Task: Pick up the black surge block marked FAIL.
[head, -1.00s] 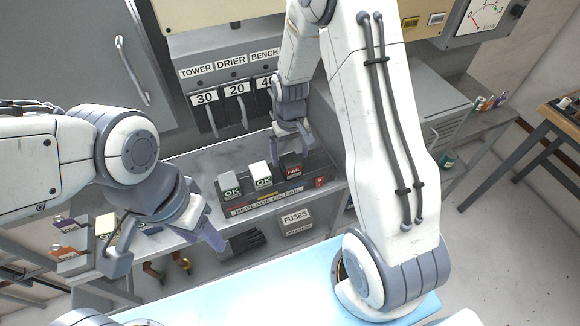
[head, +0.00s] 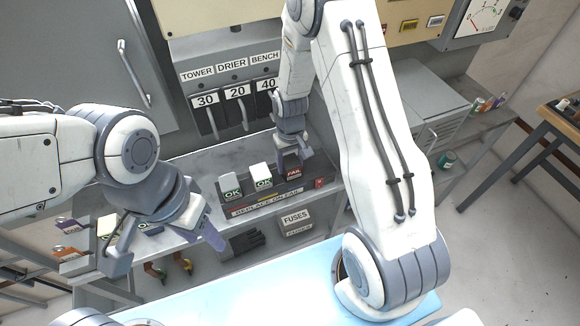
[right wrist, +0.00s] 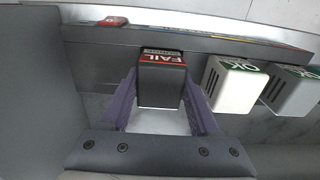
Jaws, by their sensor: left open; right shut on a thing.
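The black surge block (head: 294,172) with a red FAIL label sits at the right end of the dark block rack (head: 236,208) on the shelf. In the right wrist view the FAIL block (right wrist: 161,85) is between the purple fingers of my right gripper (right wrist: 160,100), which is shut on it. In the head view my right gripper (head: 291,150) reaches down on the block from behind and covers part of it. My left gripper (head: 165,252) is open and empty, in front of the shelf at the left.
Two pale blocks marked OK, one white (head: 261,175) and one grey (head: 230,186), stand left of the FAIL block in the rack. A REPLACE ON FAIL strip runs along the front. Breaker levers stand behind.

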